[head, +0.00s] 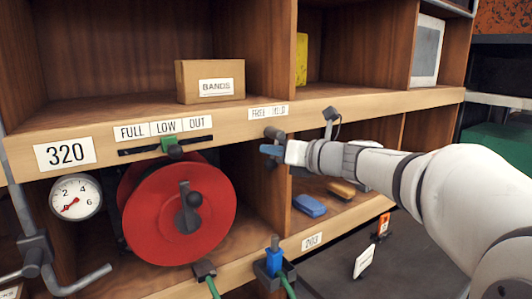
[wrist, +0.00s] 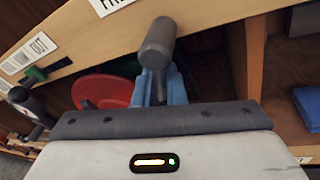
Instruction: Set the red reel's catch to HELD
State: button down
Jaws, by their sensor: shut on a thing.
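The red reel (head: 150,222) sits in the lower shelf bay, with a dark crank on its face. It also shows in the wrist view (wrist: 95,90), partly hidden. The catch, a dark grey lever with a rounded knob (head: 275,134), projects from the shelf edge below a FREE/HELD label (head: 268,112). Its knob (wrist: 158,42) is large in the wrist view. My gripper (head: 270,150) has blue fingertips (wrist: 159,88), shut on the catch's stem just below the knob. The fingers hide part of the stem. I cannot tell which label word the catch sits under.
A green slider (head: 170,146) sits under the FULL/LOW/OUT label. A gauge (head: 75,197) is at left. A blue block (head: 310,205) and a tan block (head: 341,189) lie in the bay at right. A blue-topped fitting (head: 274,258) stands below.

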jog(key=shift+w+d+r+n+t+h+b, duration=0.25)
jog(key=shift+d+n+h+b, duration=0.4)
jog(key=shift+n, duration=1.05)
jog(key=shift+w+d+r+n+t+h+b, duration=0.1)
jog(key=shift+w+d+n+h+b, duration=0.5)
jog(key=shift+n, duration=1.1)
jog(key=shift+w+d+r+n+t+h+b, duration=0.2)
jog(key=shift+n+h+b, duration=0.75)
jog(key=shift+n, duration=0.75)
jog(key=shift+d, duration=0.1)
jog(key=c, duration=1.9)
grip_release()
jog(key=shift+c, duration=0.2)
jog(key=o, duration=0.3)
jog(key=shift+s+r, duration=0.15)
jog(key=shift+s, duration=0.2)
jog(key=shift+o, duration=0.5)
jog(key=shift+w, duration=0.2)
